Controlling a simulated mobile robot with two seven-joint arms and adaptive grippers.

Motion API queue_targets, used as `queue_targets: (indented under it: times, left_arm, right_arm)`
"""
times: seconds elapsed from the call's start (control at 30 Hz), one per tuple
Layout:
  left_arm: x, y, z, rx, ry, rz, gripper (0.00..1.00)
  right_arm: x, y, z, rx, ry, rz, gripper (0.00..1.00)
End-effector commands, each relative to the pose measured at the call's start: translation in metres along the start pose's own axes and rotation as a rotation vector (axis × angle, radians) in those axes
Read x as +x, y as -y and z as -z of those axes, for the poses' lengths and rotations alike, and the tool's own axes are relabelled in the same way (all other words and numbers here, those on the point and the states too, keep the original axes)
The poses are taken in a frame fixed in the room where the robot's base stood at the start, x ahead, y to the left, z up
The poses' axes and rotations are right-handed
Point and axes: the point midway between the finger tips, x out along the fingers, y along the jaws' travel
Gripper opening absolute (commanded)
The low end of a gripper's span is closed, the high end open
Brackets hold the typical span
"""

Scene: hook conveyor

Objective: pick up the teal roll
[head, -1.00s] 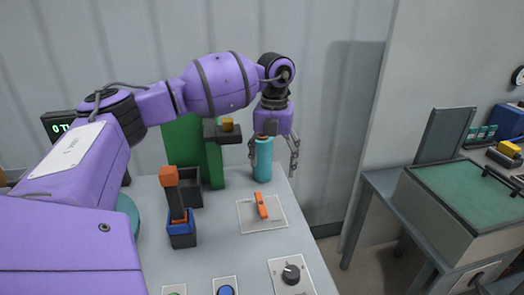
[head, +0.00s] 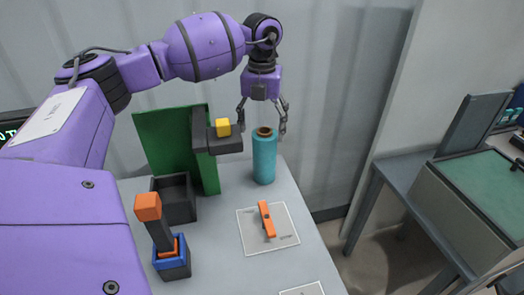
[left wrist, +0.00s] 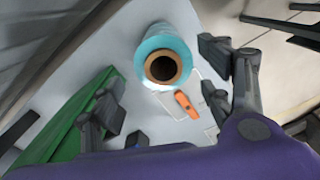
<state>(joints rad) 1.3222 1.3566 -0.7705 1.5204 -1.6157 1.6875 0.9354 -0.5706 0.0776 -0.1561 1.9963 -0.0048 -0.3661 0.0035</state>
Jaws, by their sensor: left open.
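The teal roll (head: 264,160) stands upright near the back edge of the grey table, with a brown hollow core at its top. In the left wrist view the teal roll (left wrist: 165,52) shows from above, its core opening facing the camera. My left gripper (head: 263,128) is open and empty, pointing down just above the roll, its fingers spread to either side of the roll's top. In the left wrist view the fingers of my left gripper (left wrist: 163,105) are wide apart. No contact with the roll shows. My right gripper is not in view.
A green panel (head: 178,150) with a dark bracket (head: 204,145) holding a yellow block (head: 223,127) stands left of the roll. An orange switch (head: 267,220) on a plate (head: 285,235) lies in front. A black bin (head: 175,198) and an orange-topped lever (head: 158,228) are at left.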

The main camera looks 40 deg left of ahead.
Motion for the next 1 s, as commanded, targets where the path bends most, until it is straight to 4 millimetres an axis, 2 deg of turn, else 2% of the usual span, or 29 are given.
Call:
queue_targets:
  times: [0.37,0.6,0.83,1.0]
  left_arm:
    - [0.037,0.001,-0.004,-0.001,-0.003,-0.001,0.72]
    - [0.071,0.002,-0.009,0.000,-0.002,-0.001,0.72]
    - [0.074,0.002,-0.009,0.000,0.000,0.000,0.72]
    - [0.074,0.002,-0.009,0.000,0.000,0.000,0.51]
  right_arm:
    - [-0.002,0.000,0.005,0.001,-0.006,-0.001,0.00]
    - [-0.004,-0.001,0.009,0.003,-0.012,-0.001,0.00]
    - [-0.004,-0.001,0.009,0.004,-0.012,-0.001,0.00]
    - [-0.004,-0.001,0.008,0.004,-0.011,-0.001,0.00]
